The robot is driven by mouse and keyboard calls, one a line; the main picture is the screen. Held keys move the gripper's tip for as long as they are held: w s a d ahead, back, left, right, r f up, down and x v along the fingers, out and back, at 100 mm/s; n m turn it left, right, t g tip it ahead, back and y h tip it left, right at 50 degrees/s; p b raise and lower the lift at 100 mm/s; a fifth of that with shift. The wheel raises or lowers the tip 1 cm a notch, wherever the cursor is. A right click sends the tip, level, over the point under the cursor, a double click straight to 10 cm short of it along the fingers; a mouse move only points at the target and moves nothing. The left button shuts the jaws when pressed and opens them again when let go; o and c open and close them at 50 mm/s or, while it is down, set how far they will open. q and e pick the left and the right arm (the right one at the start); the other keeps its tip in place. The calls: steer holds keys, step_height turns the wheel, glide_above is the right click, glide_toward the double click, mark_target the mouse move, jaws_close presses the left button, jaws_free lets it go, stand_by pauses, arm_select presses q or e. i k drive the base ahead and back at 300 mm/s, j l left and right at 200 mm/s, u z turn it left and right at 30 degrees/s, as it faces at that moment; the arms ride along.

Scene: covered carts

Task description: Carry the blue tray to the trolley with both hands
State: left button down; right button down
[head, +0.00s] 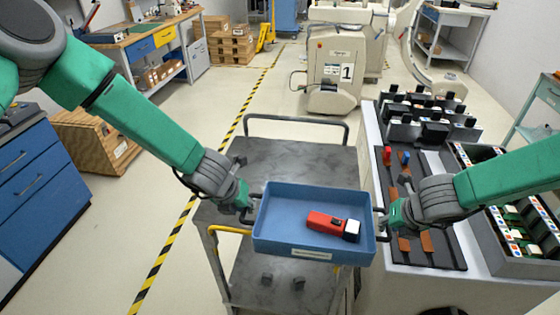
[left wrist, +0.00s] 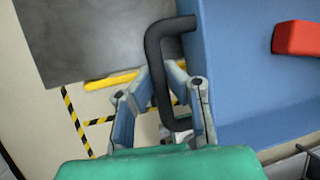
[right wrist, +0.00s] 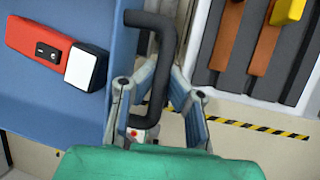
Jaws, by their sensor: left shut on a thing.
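The blue tray (head: 275,235) is held roughly level between my two grippers, in front of and overlapping the trolley's grey top (head: 285,160) in the head view. How high it is above that top is hard to tell. A red block with a white end (head: 328,222) lies in the tray. My left gripper (head: 246,198) is shut on the tray's black left handle (left wrist: 158,70). My right gripper (head: 387,218) has its fingers closed around the black right handle (right wrist: 160,60). The block also shows in the right wrist view (right wrist: 40,42).
The trolley has a dark push bar (head: 295,119) at its far end and a lower shelf (head: 285,278). A bench with black racks and grey bins (head: 510,270) stands close on the right. A blue cabinet (head: 40,180) is at left.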

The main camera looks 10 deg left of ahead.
mark_target(285, 177)
steer(key=i+j, duration=0.55)
steer(key=i, duration=0.25)
